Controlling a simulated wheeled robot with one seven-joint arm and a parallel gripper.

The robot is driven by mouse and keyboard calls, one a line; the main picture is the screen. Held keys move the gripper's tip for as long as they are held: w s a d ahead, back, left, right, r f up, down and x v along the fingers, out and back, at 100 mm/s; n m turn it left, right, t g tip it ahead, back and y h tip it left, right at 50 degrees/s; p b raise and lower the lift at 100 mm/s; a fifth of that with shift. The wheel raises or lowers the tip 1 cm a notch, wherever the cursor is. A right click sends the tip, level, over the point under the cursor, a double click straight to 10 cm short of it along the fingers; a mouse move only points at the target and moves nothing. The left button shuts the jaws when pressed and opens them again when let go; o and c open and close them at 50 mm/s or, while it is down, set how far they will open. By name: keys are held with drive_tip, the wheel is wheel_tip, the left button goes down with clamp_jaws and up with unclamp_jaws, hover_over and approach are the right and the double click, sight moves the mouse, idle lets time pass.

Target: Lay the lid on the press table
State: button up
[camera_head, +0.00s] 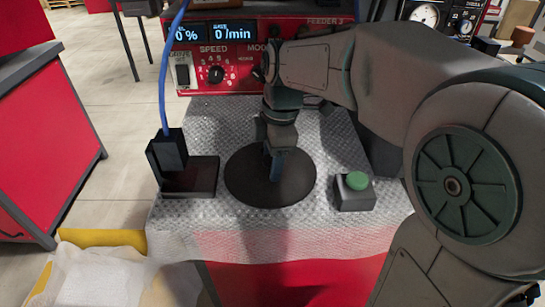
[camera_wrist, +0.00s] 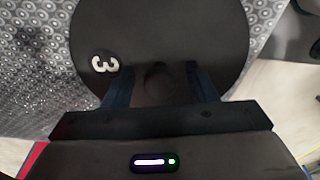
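The lid (camera_head: 243,185) is a dark round disc. It appears to lie flat on the grey tread-plate top of the table (camera_head: 220,228), in front of the red control panel. In the wrist view the lid (camera_wrist: 205,30) carries a white "3" and a round dark knob (camera_wrist: 158,78). My gripper (camera_head: 275,172) points down over the lid's middle. In the wrist view the gripper's fingers (camera_wrist: 160,75) stand either side of the knob, with a visible gap at each side. The fingers look open. The head view hides the knob behind the fingers.
A black block with a blue cable (camera_head: 186,172) stands left of the lid. A green button on a dark box (camera_head: 355,190) is close on its right. The red panel labelled "FEEDER 3" (camera_head: 245,75) rises behind. A yellow-edged bin (camera_head: 100,240) is at lower left.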

drive_tip(key=r, duration=0.2)
drive_tip(key=r+p, duration=0.1)
drive_tip(key=r, duration=0.2)
drive_tip(key=d+r+p, duration=0.1)
drive_tip(key=r, duration=0.1)
drive_tip(key=shift+r, duration=0.35)
idle(1.5)
